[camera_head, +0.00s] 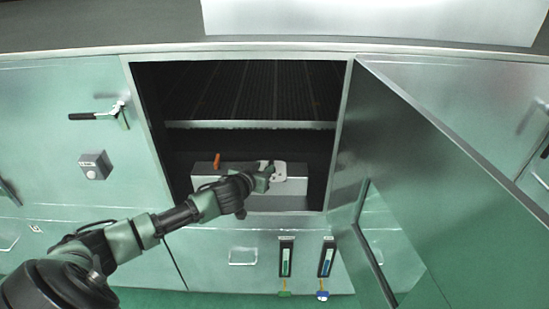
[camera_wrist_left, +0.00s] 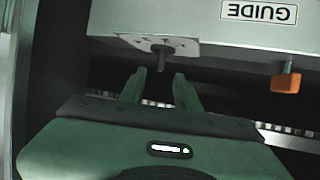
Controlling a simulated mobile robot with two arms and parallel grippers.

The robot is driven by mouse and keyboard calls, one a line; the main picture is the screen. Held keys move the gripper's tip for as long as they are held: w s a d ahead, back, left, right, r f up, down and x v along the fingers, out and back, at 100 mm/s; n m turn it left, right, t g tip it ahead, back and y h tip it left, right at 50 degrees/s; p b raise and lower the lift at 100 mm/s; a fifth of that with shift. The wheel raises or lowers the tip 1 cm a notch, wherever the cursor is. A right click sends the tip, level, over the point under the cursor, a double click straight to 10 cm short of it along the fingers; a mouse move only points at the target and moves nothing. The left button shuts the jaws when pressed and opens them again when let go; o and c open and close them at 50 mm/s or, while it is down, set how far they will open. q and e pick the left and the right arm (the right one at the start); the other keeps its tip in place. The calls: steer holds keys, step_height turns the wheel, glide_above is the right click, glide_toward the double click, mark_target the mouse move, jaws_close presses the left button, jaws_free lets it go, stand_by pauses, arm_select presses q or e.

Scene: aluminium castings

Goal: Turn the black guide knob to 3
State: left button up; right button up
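Inside the open cabinet is a grey box (camera_head: 204,180) with a pale plate (camera_head: 297,170). In the left wrist view the box is upside down, with a GUIDE label (camera_wrist_left: 258,11) and the plate (camera_wrist_left: 192,47). A small dark knob (camera_wrist_left: 161,58) sticks out from the plate; its pointer and scale numbers are not readable. My left gripper (camera_head: 268,170) is at the box front. In the wrist view its two fingers (camera_wrist_left: 158,84) are apart with the knob's end near the gap between their tips; I cannot tell whether they touch it. My right gripper is not in view.
An orange handle (camera_head: 217,160) sits on the same box, and shows in the wrist view (camera_wrist_left: 286,81). A slatted shelf (camera_head: 250,125) is above. The cabinet door (camera_head: 430,170) stands open at the right.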

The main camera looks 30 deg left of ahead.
mark_target(268, 165)
arm_select(q)
steer(key=shift+w+a, duration=0.2)
steer(key=shift+w, duration=0.2)
steer(key=shift+f+p+x, duration=0.1)
steer(key=shift+p+x, duration=0.15)
steer(key=shift+x, duration=1.25)
steer(key=shift+f+p+x, duration=0.15)
steer(key=shift+p+x, duration=0.05)
steer(key=shift+x, duration=1.35)
steer(key=shift+s+d, duration=0.1)
steer(key=shift+d, duration=0.1)
jaws_close()
